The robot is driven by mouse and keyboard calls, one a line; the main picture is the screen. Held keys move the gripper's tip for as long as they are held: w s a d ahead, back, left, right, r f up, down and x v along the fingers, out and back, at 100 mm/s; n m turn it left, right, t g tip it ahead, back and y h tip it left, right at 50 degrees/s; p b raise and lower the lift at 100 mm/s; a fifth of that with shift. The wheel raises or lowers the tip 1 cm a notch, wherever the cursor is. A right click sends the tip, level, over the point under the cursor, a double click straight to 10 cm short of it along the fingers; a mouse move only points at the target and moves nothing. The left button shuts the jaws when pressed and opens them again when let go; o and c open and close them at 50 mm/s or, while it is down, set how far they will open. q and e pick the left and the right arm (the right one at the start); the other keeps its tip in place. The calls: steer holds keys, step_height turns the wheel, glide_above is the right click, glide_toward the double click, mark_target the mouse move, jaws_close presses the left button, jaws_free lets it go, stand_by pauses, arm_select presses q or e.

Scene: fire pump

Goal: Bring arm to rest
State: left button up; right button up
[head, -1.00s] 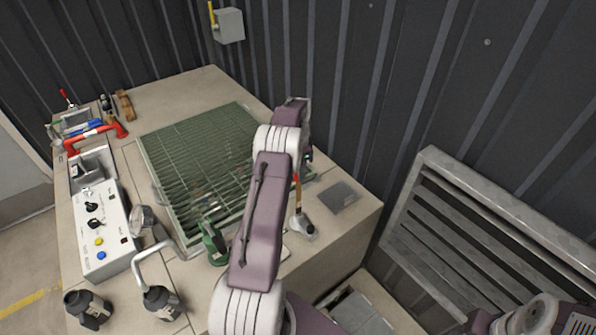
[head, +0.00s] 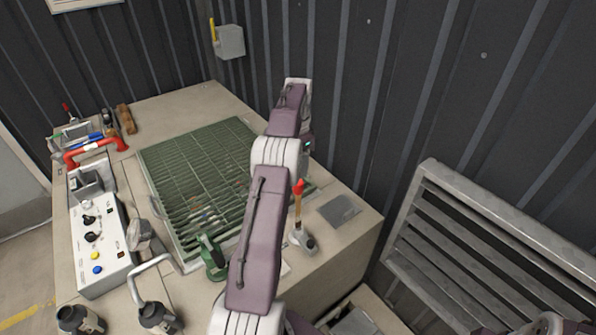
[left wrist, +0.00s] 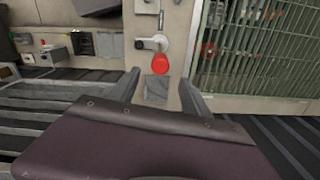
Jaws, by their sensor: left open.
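My left arm (head: 258,240) rises from the bottom middle of the head view, in front of the workbench, and bends towards the dark wall. Its fingers cannot be made out in the head view. In the left wrist view my left gripper (left wrist: 158,90) has its two grey fingers wide apart with nothing held between them. Beyond the fingers lie a grey plate and a red-tipped tool (left wrist: 160,64) on the bench. Only a small part of my right arm shows at the bottom right of the head view; its gripper is not visible.
The bench (head: 180,98) carries a green grate (head: 195,165), a control box (head: 98,245), a red-tipped tool (head: 298,200), a grey plate (head: 339,210) and black nozzles. A grey wall box (head: 230,42) hangs at the back.

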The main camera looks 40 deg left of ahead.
stand_by(0.4)
arm_select(q)
steer(key=shift+d+f, duration=0.1)
steer(key=shift+f, duration=0.05)
steer(key=w+d+r+m+b, duration=0.25)
steer(key=d+b, duration=0.25)
steer(key=d, duration=0.3)
steer(key=s+d+f+b, duration=0.3)
steer(key=s+d, duration=0.3)
steer(key=d, duration=0.4)
steer(key=s+d+f+n+b, duration=0.1)
steer(key=s+d+f+n, duration=0.1)
steer(key=s+f, duration=0.3)
steer(key=s+d+f+n+b, duration=0.1)
steer(key=s+d+f+n, duration=0.1)
steer(key=s+f, duration=0.4)
steer(key=s+d+f+n+t+b, duration=0.1)
steer(key=s+d+f+n, duration=0.2)
steer(key=s, duration=0.4)
step_height(320, 180, down, 3)
steer(key=shift+s+r+n, duration=0.2)
steer(key=shift+s+n, duration=0.2)
steer(key=shift+n, duration=0.05)
